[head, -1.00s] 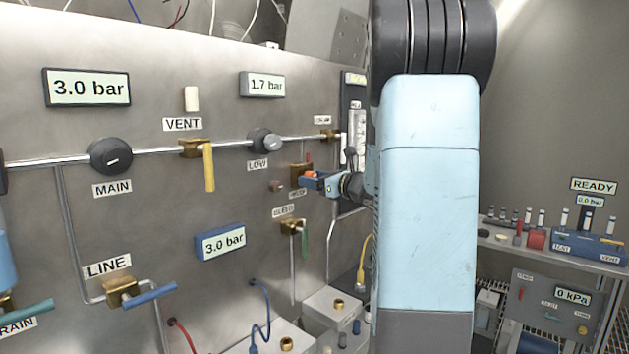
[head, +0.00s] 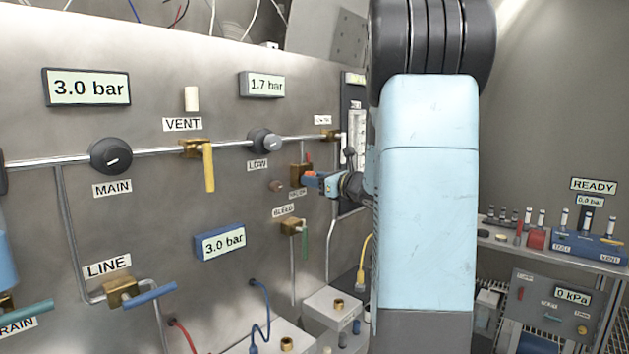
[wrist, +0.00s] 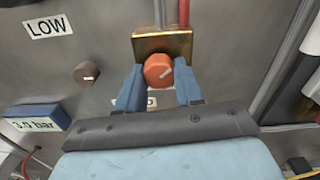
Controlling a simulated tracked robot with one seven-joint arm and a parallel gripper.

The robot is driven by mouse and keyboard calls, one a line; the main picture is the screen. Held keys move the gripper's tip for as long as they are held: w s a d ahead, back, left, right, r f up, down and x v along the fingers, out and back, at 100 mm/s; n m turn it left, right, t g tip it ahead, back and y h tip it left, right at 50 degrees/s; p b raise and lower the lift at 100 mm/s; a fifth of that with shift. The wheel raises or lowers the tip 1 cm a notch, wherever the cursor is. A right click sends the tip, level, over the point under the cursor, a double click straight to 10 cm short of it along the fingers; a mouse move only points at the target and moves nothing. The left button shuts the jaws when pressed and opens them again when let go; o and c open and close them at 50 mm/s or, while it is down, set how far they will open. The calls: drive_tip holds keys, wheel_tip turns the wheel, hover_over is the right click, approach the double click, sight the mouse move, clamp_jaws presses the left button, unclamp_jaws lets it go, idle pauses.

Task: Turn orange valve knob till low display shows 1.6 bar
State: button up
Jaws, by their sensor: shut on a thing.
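The orange valve knob (wrist: 158,70) has a pale pointer line and sits on a brass block (wrist: 178,46), which also shows in the head view (head: 297,173). My gripper (wrist: 159,88) has its two blue fingers on either side of the knob and is shut on it; it also shows in the head view (head: 313,180). The pointer line slants up to the right in the wrist view. The low display (head: 262,85) reads 1.7 bar, above the black LOW knob (head: 264,141). The label under the orange knob is partly hidden by the fingers.
A small brown knob (wrist: 86,74) is left of my gripper. A green-handled BLEED valve (head: 292,225) is below. The main display (head: 87,87) and a blue box display (head: 220,242) both read 3.0 bar.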

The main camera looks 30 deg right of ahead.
drive_tip(key=shift+n, duration=1.5)
drive_tip(key=o, duration=1)
drive_tip(key=shift+o, duration=0.2)
drive_tip(key=shift+s, duration=0.1)
drive_tip(key=v, duration=1.3)
drive_tip(key=shift+s+d, duration=0.15)
drive_tip(key=shift+s, duration=0.15)
